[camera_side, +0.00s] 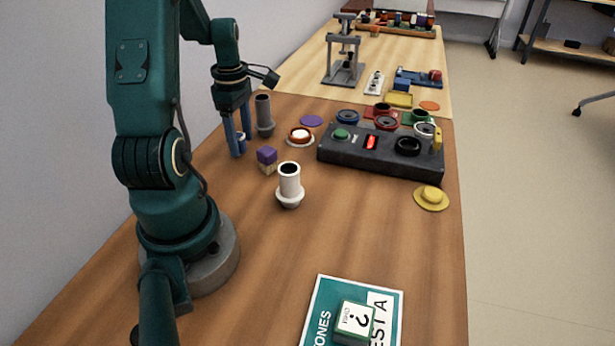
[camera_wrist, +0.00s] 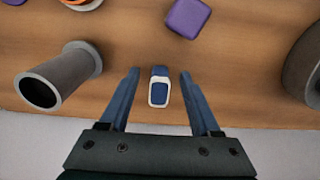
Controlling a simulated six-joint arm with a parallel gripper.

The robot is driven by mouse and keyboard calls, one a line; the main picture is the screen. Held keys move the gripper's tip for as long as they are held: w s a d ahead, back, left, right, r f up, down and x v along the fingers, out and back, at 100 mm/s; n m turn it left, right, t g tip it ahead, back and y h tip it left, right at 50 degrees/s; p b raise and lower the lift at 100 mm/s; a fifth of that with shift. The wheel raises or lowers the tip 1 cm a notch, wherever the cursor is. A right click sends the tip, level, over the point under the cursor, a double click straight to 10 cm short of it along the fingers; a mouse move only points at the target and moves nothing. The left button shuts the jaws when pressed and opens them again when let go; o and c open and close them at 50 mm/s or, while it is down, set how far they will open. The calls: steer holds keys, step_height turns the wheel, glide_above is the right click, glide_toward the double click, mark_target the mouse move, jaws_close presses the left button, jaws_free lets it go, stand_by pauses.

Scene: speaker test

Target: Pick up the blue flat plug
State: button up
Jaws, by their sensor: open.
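The blue flat plug (camera_wrist: 159,92) is a small blue piece with a white rim. In the wrist view it lies between my gripper's two blue fingers, with a gap on each side. My gripper (camera_wrist: 159,72) is open and empty, its fingers pointing down. In the side view my gripper (camera_side: 242,146) is low over the wooden table near the wall, and a small blue and white bit of the plug (camera_side: 241,138) shows between the fingers, partly hidden by them. I cannot tell the exact height of the fingertips above the table.
A grey tube (camera_side: 264,115) stands behind my gripper; it also shows left in the wrist view (camera_wrist: 55,78). A purple-topped block (camera_side: 267,158) and a white tube (camera_side: 289,182) are to the right. A dark console (camera_side: 380,160) stands farther right. The front table is mostly clear.

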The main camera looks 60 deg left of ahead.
jaws_close()
steer(key=shift+r, duration=0.1)
